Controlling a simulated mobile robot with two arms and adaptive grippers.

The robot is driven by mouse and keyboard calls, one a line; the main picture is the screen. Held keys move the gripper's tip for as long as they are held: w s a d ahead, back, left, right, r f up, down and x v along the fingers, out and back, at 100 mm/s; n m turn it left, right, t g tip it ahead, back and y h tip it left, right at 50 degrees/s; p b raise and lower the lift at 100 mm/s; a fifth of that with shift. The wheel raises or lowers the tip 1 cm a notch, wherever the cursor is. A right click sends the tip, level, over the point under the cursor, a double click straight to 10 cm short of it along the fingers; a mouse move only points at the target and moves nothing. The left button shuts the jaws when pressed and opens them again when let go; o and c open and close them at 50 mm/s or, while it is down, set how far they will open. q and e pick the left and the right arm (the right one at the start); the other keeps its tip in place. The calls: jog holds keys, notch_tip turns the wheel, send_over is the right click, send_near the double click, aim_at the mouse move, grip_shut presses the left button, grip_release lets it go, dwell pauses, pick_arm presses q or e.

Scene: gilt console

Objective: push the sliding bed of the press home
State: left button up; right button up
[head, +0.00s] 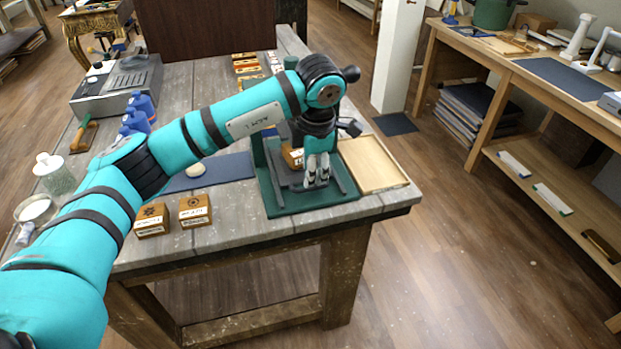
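The press stands at the near right corner of the grey wooden table; its dark green base (308,206) has grey rails along both sides. The grey sliding bed (287,181) shows between the rails, partly hidden by my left gripper. A wooden block (290,157) shows on or behind the bed, partly covered by my arm. My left gripper (317,181) points down at the near end of the bed, its fingertips close together with nothing seen between them. I cannot tell whether they touch the bed. My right gripper is out of view.
A shallow wooden tray (374,166) lies right of the press. Two stamped wooden blocks (152,219) (195,210) stand at the table's front edge. A blue mat (226,170) lies left of the press. Blue bottles (135,121) stand farther left. The floor before the table is clear.

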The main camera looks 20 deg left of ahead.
aim_at(311, 189)
pick_arm(q)
jog(key=shift+w+a+f+p, duration=0.15)
jog(key=shift+w+f+p, duration=0.05)
jog(key=shift+f, duration=1.1)
jog(key=shift+w+a+f+p, duration=0.1)
jog(key=shift+w+f+p, duration=0.1)
jog(key=shift+f, duration=1.05)
grip_shut()
